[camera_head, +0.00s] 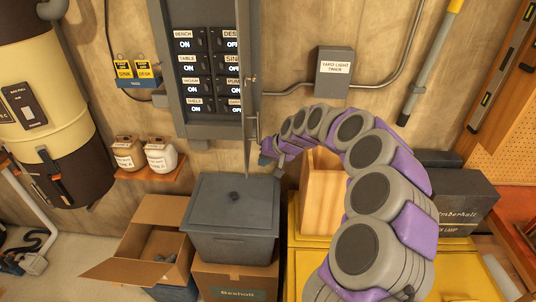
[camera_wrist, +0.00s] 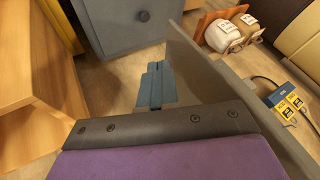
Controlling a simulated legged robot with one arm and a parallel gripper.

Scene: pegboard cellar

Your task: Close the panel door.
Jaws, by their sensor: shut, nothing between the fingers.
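The grey breaker panel (camera_head: 207,115) is on the wall in the head view, with labelled switches showing ON and OFF. Its door (camera_head: 247,75) is hinged on the right side and stands open, seen almost edge-on. In the wrist view the door (camera_wrist: 215,85) is a grey slab slanting along the right of my gripper. My gripper (camera_head: 266,158) is by the door's lower end, on its right, outer side. In the wrist view its blue fingers (camera_wrist: 154,85) are shut and empty, close to the door; I cannot tell whether they touch it.
Below stand a lidded grey bin (camera_head: 234,215), an open cardboard box (camera_head: 145,240) and a wooden box (camera_head: 322,195). A shelf with two jars (camera_head: 146,155) is left of the panel. A grey switch box (camera_head: 333,73) is on the wall to the right.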

